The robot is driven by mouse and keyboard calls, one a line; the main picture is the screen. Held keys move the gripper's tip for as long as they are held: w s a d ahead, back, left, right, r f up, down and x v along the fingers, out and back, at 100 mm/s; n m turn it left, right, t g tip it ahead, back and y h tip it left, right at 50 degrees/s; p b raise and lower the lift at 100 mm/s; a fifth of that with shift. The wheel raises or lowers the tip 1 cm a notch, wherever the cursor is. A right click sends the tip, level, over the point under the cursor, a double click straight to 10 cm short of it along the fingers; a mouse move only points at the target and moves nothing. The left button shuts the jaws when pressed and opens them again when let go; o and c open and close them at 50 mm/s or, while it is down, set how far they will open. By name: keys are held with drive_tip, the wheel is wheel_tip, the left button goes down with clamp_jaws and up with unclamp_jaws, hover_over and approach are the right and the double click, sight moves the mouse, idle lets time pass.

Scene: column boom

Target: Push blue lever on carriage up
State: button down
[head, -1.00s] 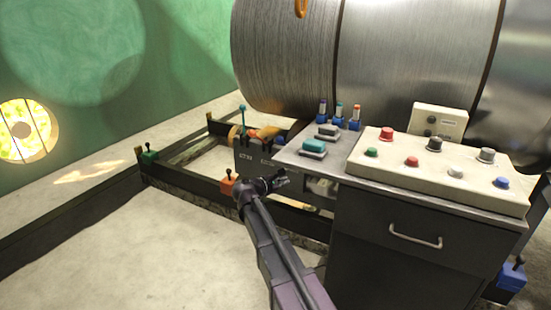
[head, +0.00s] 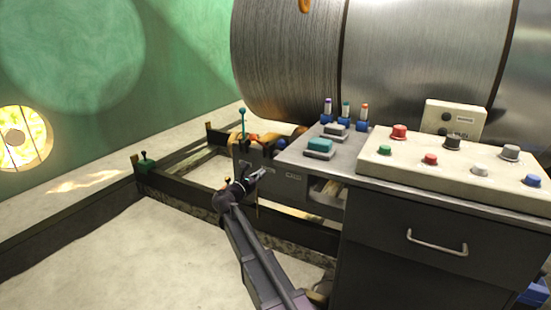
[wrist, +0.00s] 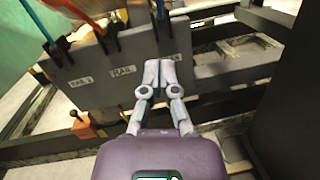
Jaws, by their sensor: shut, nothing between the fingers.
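The carriage (head: 280,182) is a grey panel with lever slots and small white labels along its top. A thin teal lever (head: 242,124) stands upright at its left end. A round blue knob (head: 282,145) sits nearer its right end. My gripper (wrist: 158,66) is shut and empty. In the head view, my gripper (head: 262,172) is below the blue knob.
A desk (head: 400,225) with a button console (head: 450,160) stands right of the carriage. A large metal drum (head: 410,60) is behind. An orange box (wrist: 84,126) with a black lever is at lower left in the wrist view. A green box (head: 146,166) sits on the frame's left corner.

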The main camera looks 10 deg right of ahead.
drive_tip(key=shift+w, duration=0.1)
drive_tip(key=r+p+x, duration=0.2)
drive_tip(key=p+x, duration=0.1)
drive_tip(key=x, duration=0.9)
drive_tip(key=shift+d+r+p, duration=0.35)
drive_tip(key=shift+r+p, duration=0.05)
